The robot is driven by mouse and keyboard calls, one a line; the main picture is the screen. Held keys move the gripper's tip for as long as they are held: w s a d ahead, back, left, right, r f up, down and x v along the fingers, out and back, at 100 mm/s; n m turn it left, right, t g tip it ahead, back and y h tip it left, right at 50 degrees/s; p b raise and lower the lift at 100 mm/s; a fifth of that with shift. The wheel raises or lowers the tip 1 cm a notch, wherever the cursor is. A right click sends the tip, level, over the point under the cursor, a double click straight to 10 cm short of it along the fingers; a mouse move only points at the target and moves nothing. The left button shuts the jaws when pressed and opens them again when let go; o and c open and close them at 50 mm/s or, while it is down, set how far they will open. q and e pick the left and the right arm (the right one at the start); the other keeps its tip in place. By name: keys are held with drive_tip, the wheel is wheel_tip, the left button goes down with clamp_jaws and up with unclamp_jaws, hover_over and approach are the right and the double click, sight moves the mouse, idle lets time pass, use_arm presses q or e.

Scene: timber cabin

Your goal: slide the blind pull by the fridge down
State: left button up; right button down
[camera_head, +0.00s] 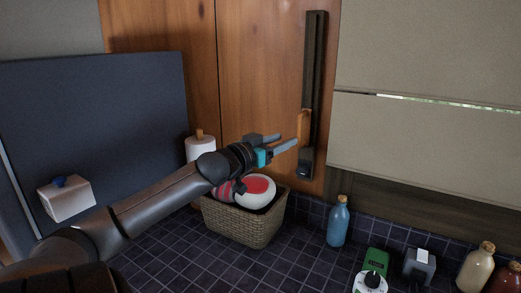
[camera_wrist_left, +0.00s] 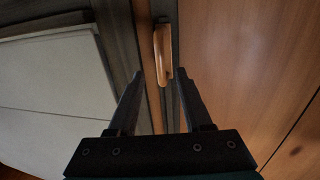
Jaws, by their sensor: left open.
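The blind pull (camera_head: 304,128) is a light wooden handle on a dark vertical track (camera_head: 315,60) fixed to the timber wall. It sits in the lower part of the track, above a dark end block. My left gripper (camera_head: 286,141) is open and empty, its fingers pointing at the pull from the left, just short of it or beside it. In the left wrist view the pull (camera_wrist_left: 163,52) lies ahead, in line with the gap between my fingertips (camera_wrist_left: 161,76). I cannot tell whether they touch. The dark blue fridge (camera_head: 110,140) stands at the left. My right gripper is not in view.
A wicker basket (camera_head: 240,222) with a red and white item stands below my left gripper. A paper roll (camera_head: 199,149) is behind my arm. Beige blinds (camera_head: 430,140) hang right.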

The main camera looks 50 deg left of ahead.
use_arm(q)
drive_tip(key=s+p, duration=0.1)
drive_tip(key=s, duration=0.6)
drive_tip(key=shift+s+d, duration=0.15)
drive_tip(key=shift+d, duration=0.25)
drive_tip(key=shift+f, duration=0.1)
idle(0.4)
